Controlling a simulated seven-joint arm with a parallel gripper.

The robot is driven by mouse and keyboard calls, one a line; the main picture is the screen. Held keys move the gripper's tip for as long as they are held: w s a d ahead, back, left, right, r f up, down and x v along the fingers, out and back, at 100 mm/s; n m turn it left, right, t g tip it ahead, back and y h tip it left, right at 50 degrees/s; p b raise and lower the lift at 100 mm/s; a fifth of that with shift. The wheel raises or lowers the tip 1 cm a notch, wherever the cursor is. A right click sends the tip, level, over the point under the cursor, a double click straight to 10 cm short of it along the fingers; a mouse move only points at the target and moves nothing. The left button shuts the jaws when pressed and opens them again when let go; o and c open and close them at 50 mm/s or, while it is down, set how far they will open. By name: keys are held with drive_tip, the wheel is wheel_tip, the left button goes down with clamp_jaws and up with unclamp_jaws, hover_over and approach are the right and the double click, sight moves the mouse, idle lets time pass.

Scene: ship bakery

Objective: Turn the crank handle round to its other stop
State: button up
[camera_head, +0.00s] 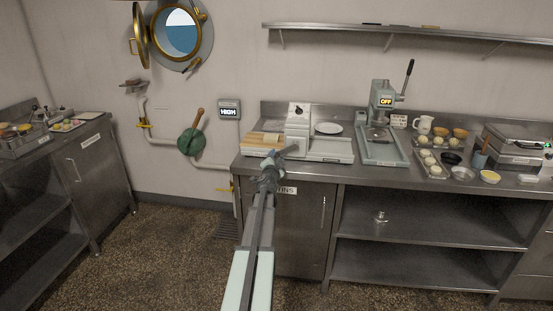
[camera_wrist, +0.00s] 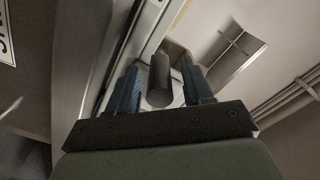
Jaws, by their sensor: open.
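A grey crank handle (camera_head: 289,151) shows at the front of the pale slicer-like machine (camera_head: 297,124) on the steel counter, partly covered by my arm. In the wrist view its dark cylindrical grip (camera_wrist: 159,80) stands between the two fingers. My gripper (camera_head: 270,168) is at the counter's front edge, right by the handle. In the wrist view my gripper (camera_wrist: 160,88) is open, with a blue-grey finger on each side of the grip. I cannot tell whether either finger touches it. The handle's joint to the machine is hidden.
A wooden board (camera_head: 262,139) lies left of the machine, and a white plate (camera_head: 328,128) is behind its right part. A press (camera_head: 382,110) with an upright lever stands further right. A green wall fitting (camera_head: 191,142) with a wooden handle is at left. Floor at left is clear.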

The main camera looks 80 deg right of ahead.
drive_tip(key=shift+d, duration=0.6)
clamp_jaws()
